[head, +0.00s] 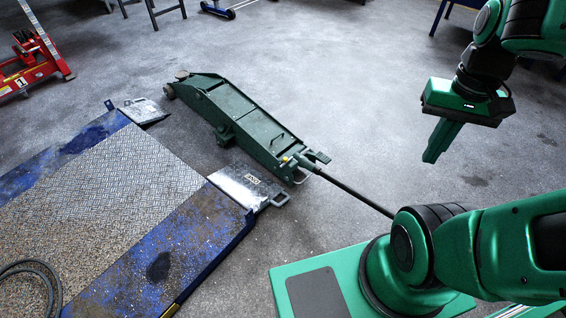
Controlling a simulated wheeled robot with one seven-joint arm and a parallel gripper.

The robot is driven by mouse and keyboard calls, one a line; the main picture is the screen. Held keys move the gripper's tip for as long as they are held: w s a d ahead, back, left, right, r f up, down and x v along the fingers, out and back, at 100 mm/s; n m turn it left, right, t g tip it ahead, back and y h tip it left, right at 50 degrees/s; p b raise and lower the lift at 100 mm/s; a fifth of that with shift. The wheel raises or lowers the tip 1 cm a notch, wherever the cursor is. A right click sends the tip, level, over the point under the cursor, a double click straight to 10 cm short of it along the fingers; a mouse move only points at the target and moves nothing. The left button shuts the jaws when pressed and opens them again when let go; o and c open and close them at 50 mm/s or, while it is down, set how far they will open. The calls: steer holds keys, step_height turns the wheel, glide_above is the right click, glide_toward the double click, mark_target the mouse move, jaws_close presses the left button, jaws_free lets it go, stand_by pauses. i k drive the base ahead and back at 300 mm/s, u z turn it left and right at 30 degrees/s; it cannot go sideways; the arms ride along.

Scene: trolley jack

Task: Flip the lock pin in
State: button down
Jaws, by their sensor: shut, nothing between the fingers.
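The green trolley jack (243,121) lies on the grey floor left of the picture's middle. Its long dark handle (356,194) runs from the jack's near end down to the right and passes behind my arm. Small fittings (291,160) show at the handle's root, but the lock pin is too small to tell apart there. My gripper (431,158) is at the upper right, pointing down, with its green fingers together and nothing in them. In the picture it is well to the right of the handle's root, apart from the jack.
A blue-edged ramp platform (130,178) with metal plates (247,186) lies left of the jack. A red jack (30,66) stands at the far left. Blue-framed stands show along the top edge. The floor between the jack and my gripper is clear.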

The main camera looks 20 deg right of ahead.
mark_target(285, 160)
steer(key=z, duration=0.05)
steer(key=i, duration=1)
steer(key=u, duration=0.1)
